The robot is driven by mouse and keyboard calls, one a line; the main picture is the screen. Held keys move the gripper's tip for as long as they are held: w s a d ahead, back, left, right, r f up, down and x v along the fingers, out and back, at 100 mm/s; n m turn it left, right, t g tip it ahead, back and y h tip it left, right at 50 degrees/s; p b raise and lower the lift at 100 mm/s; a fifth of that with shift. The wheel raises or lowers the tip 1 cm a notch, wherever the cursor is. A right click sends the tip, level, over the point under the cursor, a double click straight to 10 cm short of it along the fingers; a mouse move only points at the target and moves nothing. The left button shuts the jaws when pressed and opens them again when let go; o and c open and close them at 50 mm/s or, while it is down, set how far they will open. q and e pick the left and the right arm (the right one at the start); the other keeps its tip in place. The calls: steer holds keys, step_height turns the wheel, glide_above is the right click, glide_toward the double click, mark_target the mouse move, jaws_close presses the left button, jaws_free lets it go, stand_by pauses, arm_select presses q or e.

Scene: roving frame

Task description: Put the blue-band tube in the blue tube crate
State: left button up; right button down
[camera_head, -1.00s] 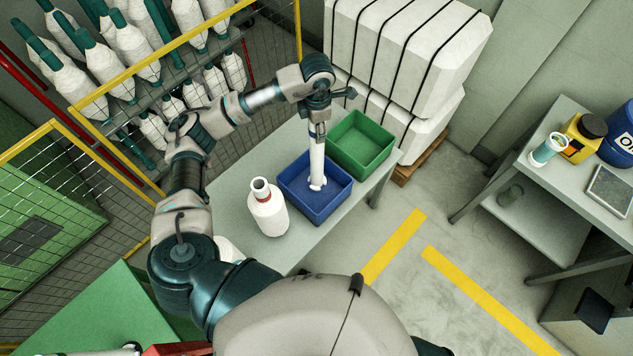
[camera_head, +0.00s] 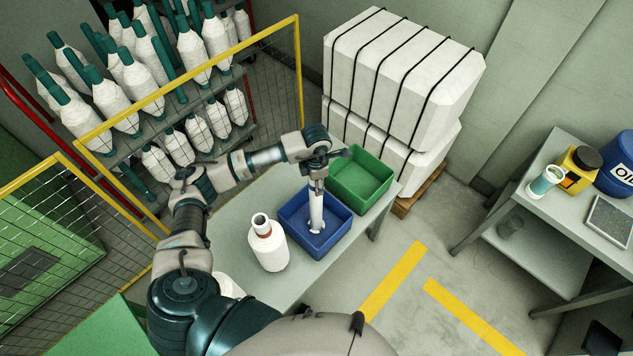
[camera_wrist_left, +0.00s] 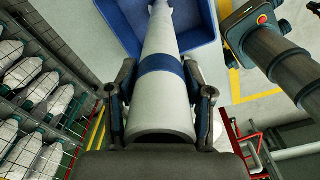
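The blue-band tube (camera_head: 316,209) is a long white tube standing roughly upright. My left gripper (camera_head: 317,186) is around its upper part. In the left wrist view the tube (camera_wrist_left: 163,115) lies between the two fingers, which press close to its sides beside the blue band. The tube's lower end is inside the blue tube crate (camera_head: 333,241), which stands on the grey table; whether it touches the floor is hard to tell. The blue crate (camera_wrist_left: 203,38) also shows behind the tube in the wrist view. My right gripper is out of view.
A green crate (camera_head: 376,194) stands beside the blue crate on the grey table (camera_head: 232,214). A white bottle-shaped bobbin (camera_head: 269,249) with a red neck ring stands at its front left. A yellow-framed fence (camera_head: 297,95) and white stacked bales (camera_head: 400,75) are behind.

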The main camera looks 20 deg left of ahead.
arm_select(q)
steer(key=o, duration=0.4)
steer(key=shift+a, duration=0.1)
steer(key=shift+a+f, duration=0.1)
steer(key=shift+a, duration=0.1)
steer(key=shift+a, duration=0.15)
step_height(320, 180, up, 12)
steer(key=shift+r+b, duration=0.15)
steer(key=shift+b, duration=0.55)
steer(key=shift+d, duration=0.2)
